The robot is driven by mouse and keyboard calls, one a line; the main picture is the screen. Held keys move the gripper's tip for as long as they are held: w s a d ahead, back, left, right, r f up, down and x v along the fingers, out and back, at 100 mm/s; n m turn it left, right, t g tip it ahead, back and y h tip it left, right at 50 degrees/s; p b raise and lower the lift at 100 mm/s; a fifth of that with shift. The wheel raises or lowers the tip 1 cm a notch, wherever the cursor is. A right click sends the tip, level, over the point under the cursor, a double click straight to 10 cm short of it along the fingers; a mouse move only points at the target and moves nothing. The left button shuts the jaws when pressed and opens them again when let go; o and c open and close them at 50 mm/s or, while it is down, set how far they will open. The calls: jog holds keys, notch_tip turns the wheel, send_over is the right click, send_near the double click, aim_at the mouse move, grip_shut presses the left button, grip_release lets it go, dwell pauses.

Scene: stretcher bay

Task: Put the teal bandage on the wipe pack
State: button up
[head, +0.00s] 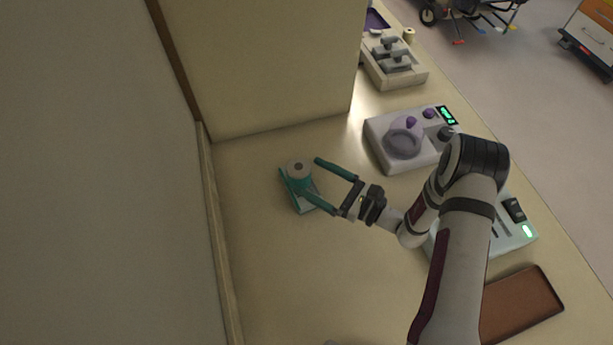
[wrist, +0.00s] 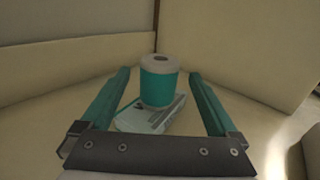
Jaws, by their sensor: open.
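The teal bandage (head: 299,171) is a roll with a pale top and a dark core hole. It stands upright on the wipe pack (head: 308,202), a flat pale-and-teal packet on the counter. The wrist view shows the bandage (wrist: 158,86) resting toward the far part of the wipe pack (wrist: 133,121), with the near part bare. My gripper (head: 307,174) is open and empty, with its two teal fingers apart. In the wrist view the bandage shows ahead, in the gap between the fingers (wrist: 160,75), with space on both sides. The lower finger partly covers the pack in the head view.
A grey device with a purple knob (head: 402,143) stands to the right. A brown tray (head: 522,304) lies at the front right. A tall beige panel (head: 265,70) and a left wall bound the counter. The counter's front left is clear.

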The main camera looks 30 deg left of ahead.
jog(key=s+d+r+n+g+h, duration=0.3)
jog(key=s+r+n, duration=0.25)
jog(key=r, duration=0.25)
jog(key=s+d+r+n+g+h, duration=0.2)
jog(key=s+d+r+n+g, duration=0.15)
jog(key=s+r, duration=0.45)
jog(key=s+d+n+t+h, duration=0.2)
jog(key=d+h, duration=0.3)
jog(key=d, duration=0.4)
jog(key=s+d+n+t+h, duration=0.2)
jog(key=s+d+h, duration=0.3)
jog(key=d, duration=0.4)
jog(key=shift+s+t+h, duration=0.2)
jog(key=shift+t+h, duration=0.35)
jog(key=shift+h, duration=0.05)
